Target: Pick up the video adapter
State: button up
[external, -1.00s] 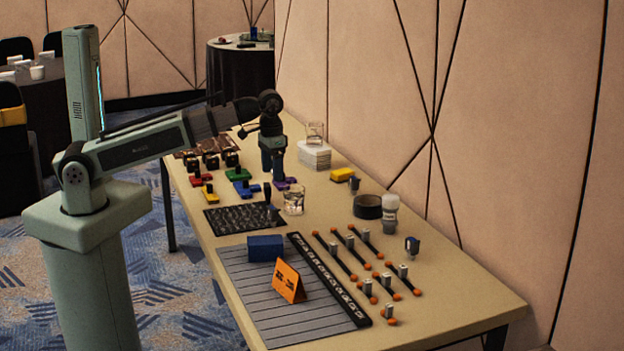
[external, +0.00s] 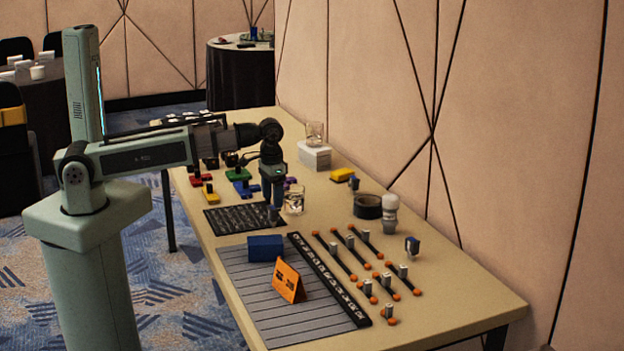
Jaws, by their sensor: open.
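My gripper (external: 273,200) points straight down over the right edge of the black textured mat (external: 238,219). Its jaws are open, and the gap between the fingertips is too small to make out. A small grey-blue piece (external: 273,214) stands at the mat's right edge, right under the fingertips; it may be the video adapter. I cannot tell whether the fingers surround it or are just above it.
A clear glass (external: 294,200) stands close to the right of my gripper. Red, yellow, green and blue pieces (external: 240,180) lie behind. A blue box (external: 265,248) and an orange sign (external: 288,282) stand in front. Several orange-ended rods (external: 350,245) lie right of the black strip (external: 328,280).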

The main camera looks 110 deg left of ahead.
aim_at(272, 207)
jog(key=shift+s+a+f, duration=0.1)
jog(key=shift+s+f, duration=0.05)
jog(key=shift+f, duration=2.4)
jog(key=shift+c, duration=0.2)
jog(key=c, duration=1)
jog(key=shift+r, duration=0.1)
